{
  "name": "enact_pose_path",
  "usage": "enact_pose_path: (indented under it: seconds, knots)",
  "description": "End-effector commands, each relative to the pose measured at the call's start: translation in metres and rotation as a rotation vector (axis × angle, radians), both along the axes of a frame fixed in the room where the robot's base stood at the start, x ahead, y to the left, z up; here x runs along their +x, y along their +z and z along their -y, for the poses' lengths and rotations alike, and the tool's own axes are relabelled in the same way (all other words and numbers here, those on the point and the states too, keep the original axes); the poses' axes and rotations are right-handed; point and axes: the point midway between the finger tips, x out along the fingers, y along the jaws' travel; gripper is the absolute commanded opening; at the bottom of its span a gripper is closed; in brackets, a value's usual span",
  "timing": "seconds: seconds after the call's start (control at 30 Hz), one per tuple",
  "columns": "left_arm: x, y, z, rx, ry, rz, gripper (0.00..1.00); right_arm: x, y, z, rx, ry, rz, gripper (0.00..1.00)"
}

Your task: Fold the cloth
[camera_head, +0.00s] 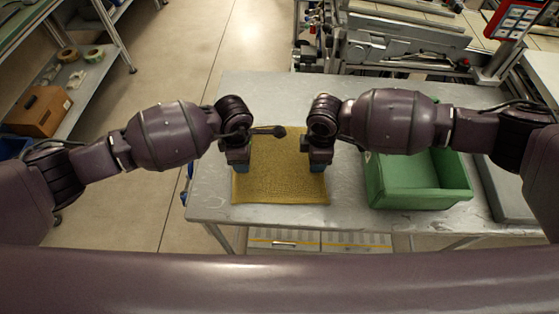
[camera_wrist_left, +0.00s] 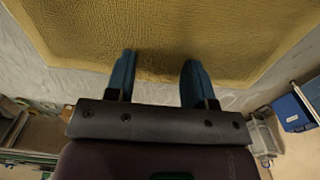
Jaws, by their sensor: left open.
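The yellow cloth (camera_head: 278,180) lies flat and spread out on the grey metal table (camera_head: 215,190), near its front edge. In the left wrist view the cloth (camera_wrist_left: 170,30) fills the top, with its edge close to the fingertips. My left gripper (camera_head: 240,168) is over the cloth's left side. In the left wrist view its two blue fingers (camera_wrist_left: 155,75) are apart with nothing between them but the cloth's border behind. My right gripper (camera_head: 319,166) is over the cloth's right side, pointing down. Its fingers are seen from above, so their opening is hidden.
A green crate (camera_head: 415,205) stands on the table right of the cloth, close to my right arm. Machinery (camera_head: 400,45) stands behind the table. A shelf with tape reels (camera_head: 68,54) and a cardboard box (camera_head: 40,112) is at the far left. The table behind the cloth is clear.

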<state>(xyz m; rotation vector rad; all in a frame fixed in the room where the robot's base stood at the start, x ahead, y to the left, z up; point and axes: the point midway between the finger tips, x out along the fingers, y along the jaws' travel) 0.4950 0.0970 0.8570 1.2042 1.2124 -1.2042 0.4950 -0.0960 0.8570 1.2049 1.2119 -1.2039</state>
Motion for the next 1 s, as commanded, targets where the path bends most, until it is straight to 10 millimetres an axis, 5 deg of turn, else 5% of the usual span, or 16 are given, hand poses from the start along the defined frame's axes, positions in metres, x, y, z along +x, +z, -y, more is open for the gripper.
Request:
enact_pose_path:
  seconds: [0.63, 1.0]
  knots:
    - [-0.0009, -0.0016, -0.0004, 0.001, 0.000, -0.003, 0.00, -0.0009, -0.0016, 0.0005, -0.001, -0.001, -0.002, 0.00]
    - [-0.0010, -0.0018, -0.0006, 0.002, 0.000, -0.003, 0.00, -0.0009, -0.0018, 0.0007, -0.002, -0.001, -0.002, 0.00]
